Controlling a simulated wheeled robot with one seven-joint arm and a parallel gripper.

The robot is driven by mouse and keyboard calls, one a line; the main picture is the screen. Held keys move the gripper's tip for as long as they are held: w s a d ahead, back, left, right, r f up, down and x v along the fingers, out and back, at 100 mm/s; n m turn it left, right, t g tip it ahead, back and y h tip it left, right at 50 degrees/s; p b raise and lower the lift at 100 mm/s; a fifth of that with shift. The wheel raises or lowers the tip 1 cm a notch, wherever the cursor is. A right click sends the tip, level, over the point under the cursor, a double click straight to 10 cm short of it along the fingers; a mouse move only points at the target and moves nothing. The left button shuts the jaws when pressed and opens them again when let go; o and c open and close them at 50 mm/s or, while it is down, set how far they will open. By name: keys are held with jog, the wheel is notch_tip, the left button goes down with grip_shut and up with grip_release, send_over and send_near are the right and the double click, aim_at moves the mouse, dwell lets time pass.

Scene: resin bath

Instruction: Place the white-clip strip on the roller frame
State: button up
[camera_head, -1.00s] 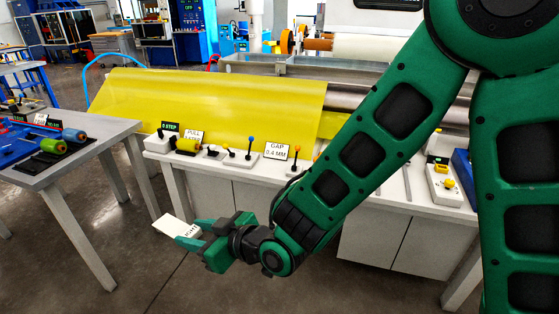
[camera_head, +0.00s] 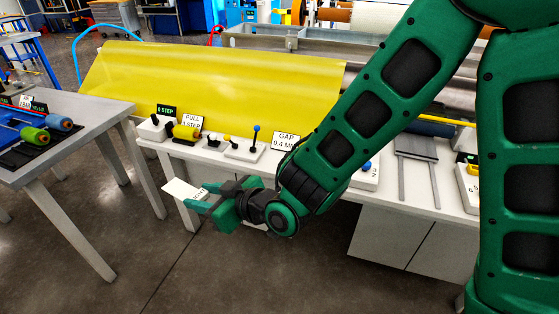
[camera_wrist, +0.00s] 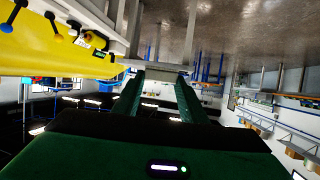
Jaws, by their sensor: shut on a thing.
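My gripper (camera_head: 207,203) is shut on a white strip (camera_head: 181,190) with dark print near the jaws. The strip sticks out to the left, in the air in front of the bench. No clip on it can be made out. In the wrist view, my two green fingers (camera_wrist: 158,82) come together at a pale edge of the strip (camera_wrist: 155,67). The long grey metal frame with rollers (camera_head: 290,42) lies behind the bench, beyond the yellow sheet. My arm hides part of it.
The white bench (camera_head: 420,200) carries levers, signs and a small grey two-legged frame (camera_head: 417,165). The yellow sheet (camera_head: 215,80) slopes down behind the levers. A grey side table (camera_head: 95,115) with coloured rollers stands at the left. Open floor lies in front.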

jog(key=shift+w+d, duration=0.1)
jog(key=w+d+f+m+t+h, duration=0.2)
jog(key=w+d, duration=0.1)
jog(key=w, duration=0.5)
jog(key=w+d+f+m+t+h, duration=0.1)
jog(key=w+d+f+m+h, duration=0.15)
jog(key=w, duration=0.45)
jog(key=w+d+f+m+t+h, duration=0.15)
jog(key=w+d, duration=0.25)
jog(key=w, duration=0.4)
jog(key=shift+m+t, duration=0.25)
jog(key=shift+m, duration=0.05)
jog(key=w+d+f, duration=0.1)
jog(key=d+f, duration=0.1)
jog(key=d, duration=0.1)
jog(key=w+d+f, duration=0.2)
jog(key=d, duration=0.1)
jog(key=w+d+f, duration=0.2)
jog(key=d, duration=0.1)
jog(key=shift+w+d+f, duration=0.2)
jog(key=shift+d+f, duration=0.15)
jog(key=shift+w+d+f, duration=0.2)
jog(key=shift+d, duration=0.05)
jog(key=shift+f, duration=2)
